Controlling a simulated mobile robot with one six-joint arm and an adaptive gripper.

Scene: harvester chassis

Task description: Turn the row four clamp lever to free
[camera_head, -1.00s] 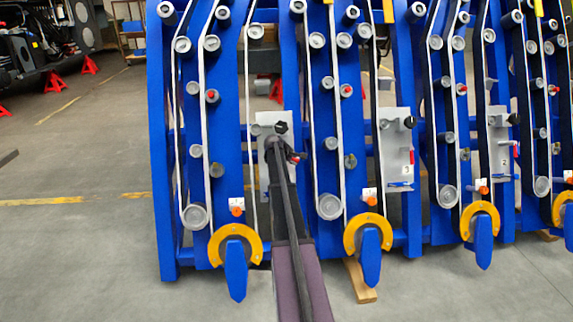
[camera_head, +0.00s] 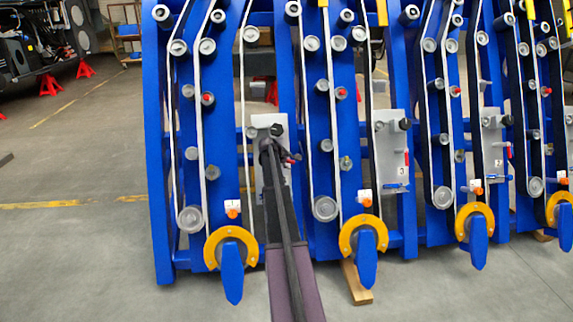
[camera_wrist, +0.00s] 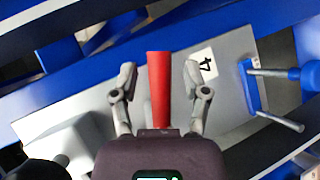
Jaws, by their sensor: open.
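The row four clamp lever (camera_wrist: 159,85) is a red tapered handle in the wrist view. It stands between the two fingers of my gripper (camera_wrist: 161,82), with a visible gap on each side. The gripper is open. The lever is over a grey plate (camera_wrist: 82,103) with a label "4" (camera_wrist: 203,66). In the head view my gripper (camera_head: 276,152) is at the leftmost grey plate (camera_head: 262,121), and my arm covers much of it. A bit of red shows beside the gripper there; the rest of the lever is hidden.
A blue handle (camera_wrist: 250,86) with metal rods is right of the label in the wrist view. Blue row units with yellow collars (camera_head: 363,227) stand to the right; the row three plate (camera_head: 392,135) has its own red lever. Open floor (camera_head: 80,240) lies left.

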